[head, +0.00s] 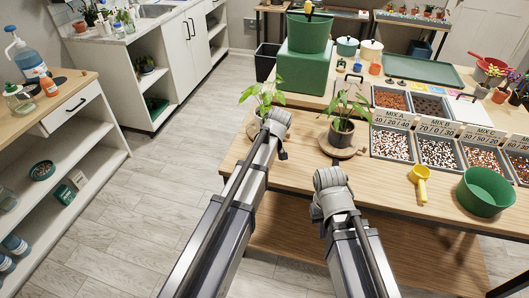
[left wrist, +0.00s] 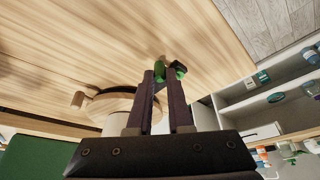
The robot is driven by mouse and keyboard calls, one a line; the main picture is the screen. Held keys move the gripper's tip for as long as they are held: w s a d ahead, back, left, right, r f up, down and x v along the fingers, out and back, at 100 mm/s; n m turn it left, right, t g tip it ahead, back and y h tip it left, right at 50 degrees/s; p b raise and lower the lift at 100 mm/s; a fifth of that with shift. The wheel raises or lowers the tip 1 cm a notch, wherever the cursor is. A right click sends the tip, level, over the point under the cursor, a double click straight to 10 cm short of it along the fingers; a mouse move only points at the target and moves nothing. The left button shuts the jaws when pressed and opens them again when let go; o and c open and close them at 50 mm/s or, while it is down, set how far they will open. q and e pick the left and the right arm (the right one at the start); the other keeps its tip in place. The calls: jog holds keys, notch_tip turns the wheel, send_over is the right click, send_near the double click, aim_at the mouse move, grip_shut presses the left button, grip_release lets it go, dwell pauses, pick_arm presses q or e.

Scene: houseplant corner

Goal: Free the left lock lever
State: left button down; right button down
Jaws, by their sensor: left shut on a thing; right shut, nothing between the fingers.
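Two potted plants stand on round wooden boards at the table's front edge in the head view: the left plant (head: 262,95), with its pot partly hidden by my left arm, and the right plant (head: 346,125) on its board (head: 331,147). My left gripper (head: 282,150) is by the left plant. In the left wrist view its fingers (left wrist: 167,78) are shut on a small green-and-dark piece (left wrist: 180,70) beside a round board (left wrist: 112,103). I cannot tell for sure that this piece is the left lock lever. My right gripper (head: 331,182) is shut and empty, in front of the right board.
A wooden peg (left wrist: 78,100) juts beside the board in the left wrist view. A yellow scoop (head: 420,182), a green bowl (head: 486,191) and trays of mix (head: 391,144) lie to the right. A green block (head: 306,75) stands behind the plants.

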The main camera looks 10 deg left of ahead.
pick_arm(q)
jog(key=c, duration=0.8)
grip_release()
jog(key=shift+c, duration=0.2)
jog(key=shift+r, duration=0.1)
jog(key=p+v, duration=0.7)
jog(key=shift+r, duration=0.3)
jog(key=shift+d, duration=0.1)
jog(key=shift+s, duration=0.1)
